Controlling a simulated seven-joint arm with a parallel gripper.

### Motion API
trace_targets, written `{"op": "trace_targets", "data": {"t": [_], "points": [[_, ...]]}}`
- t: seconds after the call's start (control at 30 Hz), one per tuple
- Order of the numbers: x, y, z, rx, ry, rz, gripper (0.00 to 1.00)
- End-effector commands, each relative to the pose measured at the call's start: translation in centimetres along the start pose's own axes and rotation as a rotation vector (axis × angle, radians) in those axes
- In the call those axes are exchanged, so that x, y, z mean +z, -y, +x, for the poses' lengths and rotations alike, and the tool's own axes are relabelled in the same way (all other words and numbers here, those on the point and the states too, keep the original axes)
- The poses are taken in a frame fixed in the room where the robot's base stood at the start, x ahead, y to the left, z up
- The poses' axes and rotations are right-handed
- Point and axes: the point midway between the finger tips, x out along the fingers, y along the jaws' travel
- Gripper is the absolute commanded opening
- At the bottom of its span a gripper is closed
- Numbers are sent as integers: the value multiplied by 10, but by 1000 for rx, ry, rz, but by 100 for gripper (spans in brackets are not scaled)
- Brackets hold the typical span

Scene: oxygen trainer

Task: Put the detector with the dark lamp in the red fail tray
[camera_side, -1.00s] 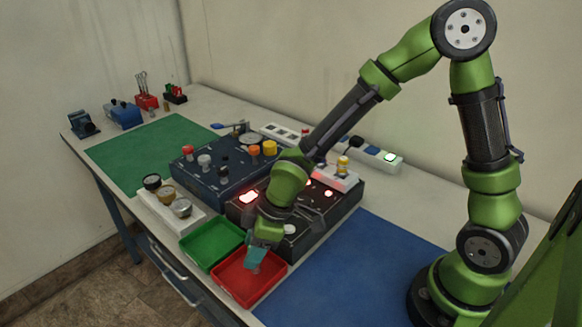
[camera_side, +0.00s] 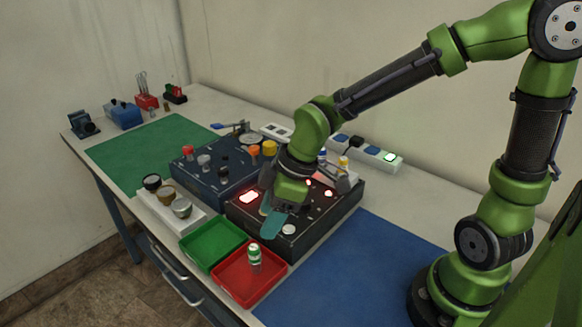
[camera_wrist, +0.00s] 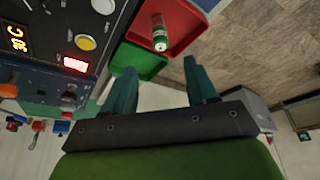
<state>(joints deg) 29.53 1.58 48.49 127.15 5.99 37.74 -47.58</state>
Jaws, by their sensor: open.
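The detector (camera_side: 254,257) is a small green and white cylinder standing in the red fail tray (camera_side: 232,289) in the side view. In the wrist view the detector (camera_wrist: 160,40) also shows inside the red tray (camera_wrist: 185,25). I cannot make out its lamp. My gripper (camera_side: 270,218) is open and empty, above the front part of the black console and up and back from the tray. Its two teal fingers (camera_wrist: 162,85) are spread apart in the wrist view, with nothing between them.
The green tray (camera_side: 195,240) adjoins the red tray. The black console (camera_side: 318,228) with lit red displays lies beneath my gripper. A blue panel with knobs (camera_side: 222,172) and a white rack of round parts (camera_side: 165,208) stand to the left. The blue mat (camera_side: 350,270) is clear.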

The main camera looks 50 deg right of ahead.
Motion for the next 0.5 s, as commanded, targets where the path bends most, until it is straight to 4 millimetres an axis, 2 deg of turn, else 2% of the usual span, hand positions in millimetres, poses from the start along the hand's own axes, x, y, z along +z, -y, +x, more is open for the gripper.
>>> {"op": "trace_targets", "data": {"t": [0.1, 0.3, 0.5], "points": [[-1, 0, -22, 6, -6, 0, 57], [-1, 0, -53, 3, -5, -3, 57], [-1, 0, -70, -1, -5, -3, 57]]}}
